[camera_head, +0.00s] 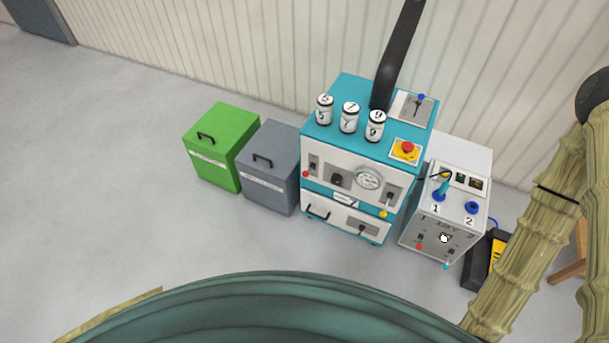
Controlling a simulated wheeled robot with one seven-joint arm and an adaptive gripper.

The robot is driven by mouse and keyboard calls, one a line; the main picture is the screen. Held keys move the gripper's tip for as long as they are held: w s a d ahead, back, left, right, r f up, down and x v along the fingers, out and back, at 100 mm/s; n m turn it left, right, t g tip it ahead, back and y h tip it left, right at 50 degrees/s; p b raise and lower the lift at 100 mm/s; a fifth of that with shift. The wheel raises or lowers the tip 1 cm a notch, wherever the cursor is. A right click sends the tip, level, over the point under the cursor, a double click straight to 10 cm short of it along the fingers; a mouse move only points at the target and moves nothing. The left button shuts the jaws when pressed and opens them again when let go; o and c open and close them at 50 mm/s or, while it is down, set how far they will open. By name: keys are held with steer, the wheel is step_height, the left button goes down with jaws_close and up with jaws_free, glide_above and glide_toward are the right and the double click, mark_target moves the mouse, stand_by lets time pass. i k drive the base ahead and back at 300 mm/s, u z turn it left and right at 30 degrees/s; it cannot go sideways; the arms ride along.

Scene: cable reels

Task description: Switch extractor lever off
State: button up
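A teal and white machine (340,156) stands on the floor near the wall, with a black extraction pipe (397,55) rising from its top. Beside the pipe, a lever with a blue knob (421,97) stands on a light plate (412,108) on the machine's top. The machine's front has a lever with a red knob (306,173) at left and one with a yellow knob (383,213) at right. I cannot read which lever is labelled extractor. My gripper is not in view.
White labelled cylinders (349,117) and a red emergency button (407,148) sit on the machine. A grey control box (430,228) with small levers stands at right. A green bin (221,146) and grey bin (271,167) stand left. The floor (110,190) at left is clear.

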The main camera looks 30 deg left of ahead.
mark_target(306, 173)
steer(key=u, duration=0.55)
steer(key=k, duration=0.65)
steer(key=u, duration=0.55)
steer(key=i, duration=1)
steer(key=z, duration=0.5)
